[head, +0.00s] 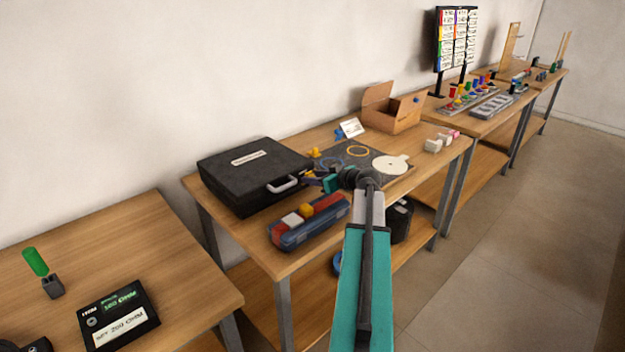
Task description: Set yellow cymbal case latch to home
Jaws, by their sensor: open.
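A black case (245,172) lies closed on the middle table, with a white label too small to read and a pale handle (283,185) on its front. A small yellow part (315,153) shows by the case's right end; I cannot tell whether it is a latch. My gripper (317,182) is at the case's front right corner, beside the handle. It is open, and I see nothing held in it. Its fingers are small and dark here, so contact with the case cannot be told. My arm hides part of the table's front edge.
A blue and red box (308,222) with a yellow block (306,210) stands at the table's front edge. A dark mat (340,152) with rings and a white disc (391,165) lies right of the case. A cardboard box (392,112) stands behind. Another table (165,235) is at left.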

